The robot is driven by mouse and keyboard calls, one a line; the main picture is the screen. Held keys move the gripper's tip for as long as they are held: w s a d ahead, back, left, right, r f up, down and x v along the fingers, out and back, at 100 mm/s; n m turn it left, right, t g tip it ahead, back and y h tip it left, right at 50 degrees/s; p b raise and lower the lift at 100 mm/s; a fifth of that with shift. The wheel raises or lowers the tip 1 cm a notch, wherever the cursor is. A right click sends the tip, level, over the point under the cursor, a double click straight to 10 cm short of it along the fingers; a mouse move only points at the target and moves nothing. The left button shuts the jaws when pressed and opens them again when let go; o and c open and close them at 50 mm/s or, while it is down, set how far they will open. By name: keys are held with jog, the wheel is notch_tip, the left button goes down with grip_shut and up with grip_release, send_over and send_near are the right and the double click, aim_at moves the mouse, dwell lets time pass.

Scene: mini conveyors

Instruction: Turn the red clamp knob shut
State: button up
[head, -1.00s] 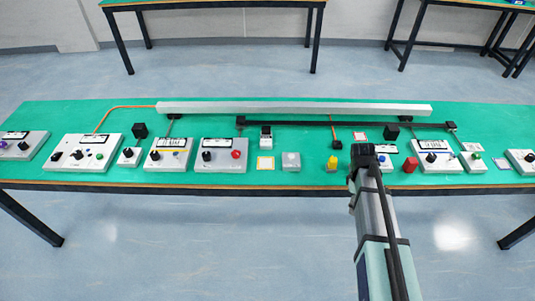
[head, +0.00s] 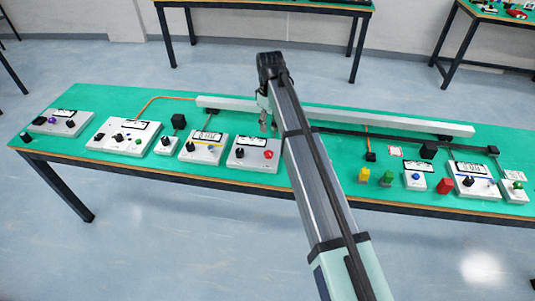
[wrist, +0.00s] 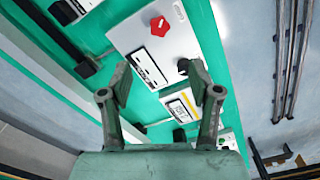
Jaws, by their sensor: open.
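The red clamp knob (head: 268,154) sits at the right end of a white box (head: 240,161) on the green bench. In the wrist view the red clamp knob (wrist: 159,26) shows as a lobed, star-like knob at the top, beyond my fingertips. My gripper (head: 263,125) hangs above the bench, behind and above that box in the head view. In the wrist view my gripper (wrist: 160,82) has its two fingers spread, with nothing between them. It does not touch the knob. How far the knob is turned cannot be told.
The same box carries a black knob (head: 240,153) and a display. A box with a yellow stripe (head: 203,147) stands to its left. A long pale rail (head: 340,116) runs along the back. Yellow (head: 364,174), green and red (head: 445,186) pieces stand farther right.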

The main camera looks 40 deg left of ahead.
aim_at(270, 153)
notch_tip(270, 153, down, 16)
jog(key=p, duration=0.3)
jog(key=shift+f, duration=0.2)
jog(key=c, duration=1.2)
